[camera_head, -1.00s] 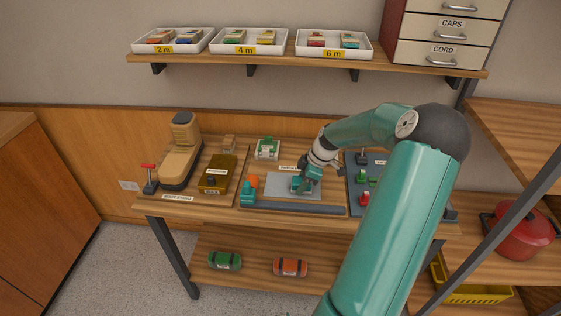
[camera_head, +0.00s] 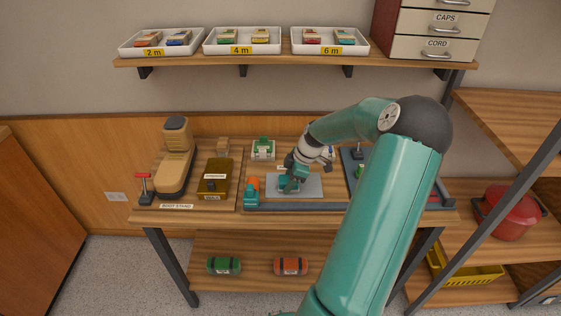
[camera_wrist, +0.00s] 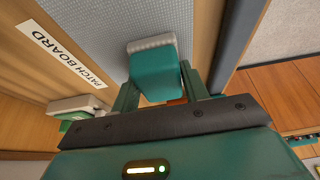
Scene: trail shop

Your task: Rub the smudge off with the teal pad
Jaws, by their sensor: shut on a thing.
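My gripper (camera_head: 290,179) is shut on the teal pad (camera_wrist: 152,70), a small block with a pale, whitish face. In the wrist view the pad sits between my two green fingers, its pale side toward the grey speckled sheet of the patch board (camera_wrist: 100,25). In the head view the pad is low over the left part of this light grey sheet (camera_head: 312,186). It looks to be at the sheet's surface, but I cannot tell whether it touches. I see no smudge in either view; the pad and gripper cover part of the sheet.
A teal bottle with an orange top (camera_head: 251,193) stands close left of the sheet. Further left are a mustard box (camera_head: 213,181) and a tan boot on a stand (camera_head: 174,160). A white-and-green item (camera_head: 263,149) sits behind. A dark board (camera_head: 350,165) lies right, partly behind my arm.

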